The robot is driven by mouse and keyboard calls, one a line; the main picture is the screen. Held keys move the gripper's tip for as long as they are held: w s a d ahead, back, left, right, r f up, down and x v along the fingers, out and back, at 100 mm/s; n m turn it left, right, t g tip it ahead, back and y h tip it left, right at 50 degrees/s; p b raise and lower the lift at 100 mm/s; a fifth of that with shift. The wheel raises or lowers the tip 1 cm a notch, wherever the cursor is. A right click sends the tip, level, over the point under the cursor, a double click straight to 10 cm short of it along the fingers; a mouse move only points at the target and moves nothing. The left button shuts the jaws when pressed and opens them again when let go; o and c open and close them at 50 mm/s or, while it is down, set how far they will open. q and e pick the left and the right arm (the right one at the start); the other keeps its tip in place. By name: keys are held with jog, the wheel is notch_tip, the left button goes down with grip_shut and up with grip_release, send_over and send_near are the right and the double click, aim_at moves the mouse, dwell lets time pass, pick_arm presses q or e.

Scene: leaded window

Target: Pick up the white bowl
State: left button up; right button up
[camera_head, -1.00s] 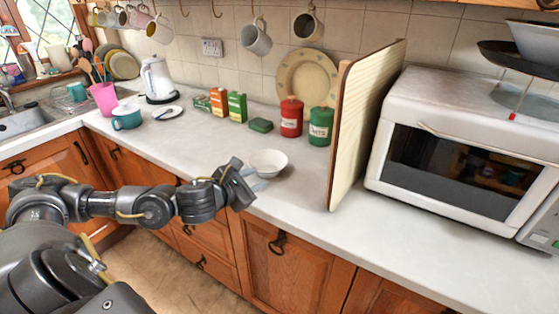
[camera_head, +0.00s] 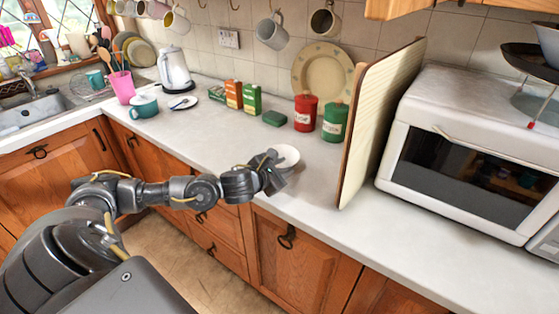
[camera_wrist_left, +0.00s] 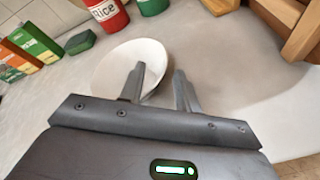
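The white bowl (camera_head: 289,154) stands upright on the pale worktop, in front of the red and green canisters. In the left wrist view the bowl (camera_wrist_left: 118,65) looks empty. My left gripper (camera_head: 277,169) is at the bowl's near side and hides part of it in the head view. In the left wrist view its two fingers (camera_wrist_left: 160,85) are apart. The left finger overlaps the bowl's inside, and the right finger is outside the bowl's right edge, so the rim shows between them. I cannot tell whether either finger touches the bowl. My right gripper is not in view.
An upright wooden board (camera_head: 378,125) stands right of the bowl, with a white microwave (camera_head: 470,150) beyond it. The red canister (camera_head: 305,112), green canister (camera_head: 335,122) and a small green box (camera_head: 274,118) stand behind. The worktop (camera_head: 215,140) to the left is mostly clear.

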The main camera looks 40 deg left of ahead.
aim_at(290, 166)
pick_arm(q)
jog(key=p+x, duration=0.1)
jog(key=x, duration=0.2)
jog(key=shift+w+f, duration=0.1)
jog(key=shift+w, duration=0.3)
jog(key=shift+d, duration=0.1)
grip_shut()
